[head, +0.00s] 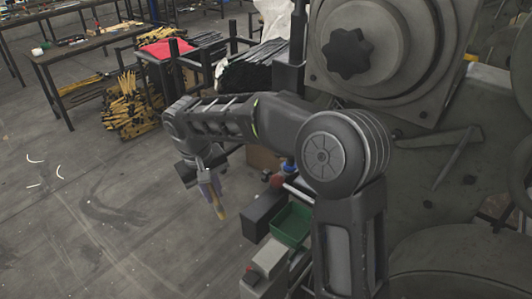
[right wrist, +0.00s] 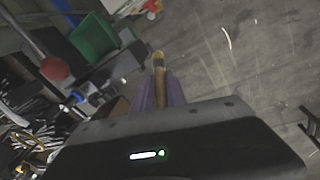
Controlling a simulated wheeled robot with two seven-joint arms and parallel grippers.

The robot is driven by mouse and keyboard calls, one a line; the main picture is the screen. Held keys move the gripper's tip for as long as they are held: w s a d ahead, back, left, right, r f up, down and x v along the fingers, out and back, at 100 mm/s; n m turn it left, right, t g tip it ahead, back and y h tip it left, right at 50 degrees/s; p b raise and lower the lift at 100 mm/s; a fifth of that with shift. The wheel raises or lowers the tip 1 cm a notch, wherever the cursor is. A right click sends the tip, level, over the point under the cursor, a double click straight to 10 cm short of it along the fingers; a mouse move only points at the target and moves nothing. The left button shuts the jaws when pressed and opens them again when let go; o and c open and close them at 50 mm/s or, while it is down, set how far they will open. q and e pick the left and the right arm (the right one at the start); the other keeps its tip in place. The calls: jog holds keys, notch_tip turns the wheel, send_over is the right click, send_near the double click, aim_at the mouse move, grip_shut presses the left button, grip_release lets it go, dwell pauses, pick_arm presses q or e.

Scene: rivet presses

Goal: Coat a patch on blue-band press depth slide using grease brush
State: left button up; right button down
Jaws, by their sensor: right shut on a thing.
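My right gripper (head: 212,187) hangs over open floor, left of the large grey press (head: 440,190) in the head view. It is shut on the grease brush (head: 219,208), whose tan end points down. In the right wrist view the brush (right wrist: 158,64) sticks out between the two purple fingers of my right gripper (right wrist: 160,88), clear of any surface. I cannot make out a blue band or a depth slide on the press. My right arm hides part of the press front. My left gripper is not in view.
A green bin (head: 292,224) sits beside dark boxes at the press, below my right arm; it also shows in the right wrist view (right wrist: 94,38). A red knob (right wrist: 54,69) is near it. Workbenches and yellow pieces (head: 133,105) stand behind. Floor at left is clear.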

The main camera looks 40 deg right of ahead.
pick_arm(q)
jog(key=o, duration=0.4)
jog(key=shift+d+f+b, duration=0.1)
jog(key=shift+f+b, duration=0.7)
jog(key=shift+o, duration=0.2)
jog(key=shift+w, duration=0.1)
pick_arm(e)
jog(key=w+d+r+m+t+h, duration=0.1)
jog(key=d+r+t, duration=0.3)
jog(key=d, duration=1.3)
jog(key=shift+h, duration=0.8)
pick_arm(q)
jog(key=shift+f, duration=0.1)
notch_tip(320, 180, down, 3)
jog(key=b, duration=0.3)
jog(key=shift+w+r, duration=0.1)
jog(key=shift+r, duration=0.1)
pick_arm(e)
notch_tip(320, 180, down, 5)
jog(key=shift+r, duration=0.1)
jog(key=shift+a, duration=0.15)
